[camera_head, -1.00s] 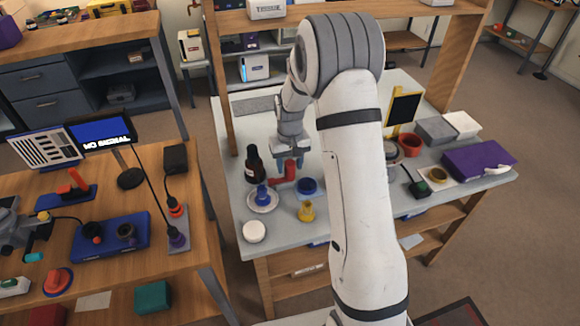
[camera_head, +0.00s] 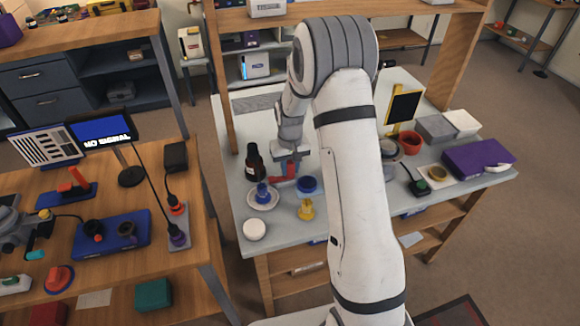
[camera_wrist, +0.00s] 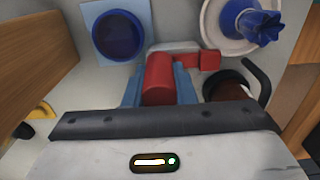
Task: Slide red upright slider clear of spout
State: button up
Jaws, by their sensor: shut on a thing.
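The red upright slider (camera_wrist: 157,78) stands between the two blue fingers of my gripper (camera_wrist: 158,88) in the wrist view. My gripper is shut on it. A red arm, which looks like the spout (camera_wrist: 209,60), reaches out to the right near the slider, above a pale strip. I cannot tell whether the slider touches it. In the head view the red piece (camera_head: 280,178) shows low beside my gripper (camera_head: 291,165), partly hidden by it.
A blue round dish (camera_head: 307,185) is close on one side. A white saucer (camera_head: 263,205) with a blue part and a dark bottle (camera_head: 254,162) stand on the other. A yellow part (camera_head: 306,209) and a white round piece (camera_head: 254,230) are nearer the front edge.

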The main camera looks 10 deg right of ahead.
jog(key=shift+a+b, duration=0.1)
jog(key=shift+b, duration=0.25)
grip_shut()
jog(key=shift+a, duration=0.2)
jog(key=o, duration=0.9)
grip_release()
jog(key=shift+r, duration=0.1)
notch_tip(320, 180, up, 7)
jog(key=shift+f+b, duration=0.1)
jog(key=shift+b, duration=0.35)
jog(key=shift+r, duration=0.45)
